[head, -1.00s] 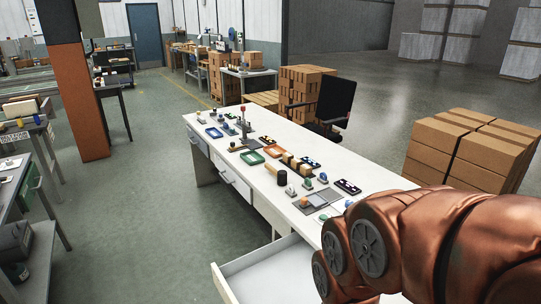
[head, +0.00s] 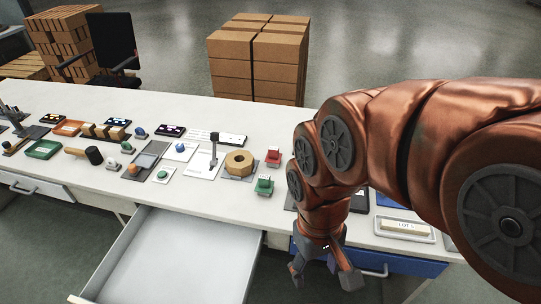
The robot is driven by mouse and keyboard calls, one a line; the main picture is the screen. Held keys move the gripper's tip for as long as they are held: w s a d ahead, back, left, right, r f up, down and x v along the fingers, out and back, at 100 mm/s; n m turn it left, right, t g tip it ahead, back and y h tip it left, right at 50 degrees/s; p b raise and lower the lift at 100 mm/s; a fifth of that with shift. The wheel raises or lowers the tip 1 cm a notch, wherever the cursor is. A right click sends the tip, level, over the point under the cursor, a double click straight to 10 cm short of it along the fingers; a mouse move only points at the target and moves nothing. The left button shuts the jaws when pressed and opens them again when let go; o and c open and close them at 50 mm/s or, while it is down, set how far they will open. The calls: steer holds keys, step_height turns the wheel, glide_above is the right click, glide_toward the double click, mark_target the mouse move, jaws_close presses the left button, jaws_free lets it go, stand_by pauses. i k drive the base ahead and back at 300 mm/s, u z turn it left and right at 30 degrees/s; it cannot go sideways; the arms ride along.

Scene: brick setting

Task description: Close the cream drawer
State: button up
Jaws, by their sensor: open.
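The cream drawer (head: 175,262) stands pulled out of the white table's front, in the lower left-middle of the head view. Its inside looks empty, and its near end is partly cut off by the picture's bottom edge. My gripper (head: 322,280) hangs to the right of the drawer, pointing down in front of the table edge. Its fingers are spread and hold nothing. It is apart from the drawer, in front of a blue drawer (head: 400,262) that is shut and has a bar handle.
The white tabletop (head: 250,205) holds several small items, among them a wooden octagonal ring (head: 239,163), a black-headed mallet (head: 92,155) and a green tray (head: 43,149). Stacked boxes (head: 258,60) and a black chair (head: 112,42) stand behind. Floor left of the drawer is clear.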

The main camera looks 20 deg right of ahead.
mark_target(161, 256)
steer(key=u, duration=2.3)
steer(key=k, duration=1.3)
steer(key=u, duration=1.05)
steer(key=i, duration=1.45)
steer(key=z, duration=0.35)
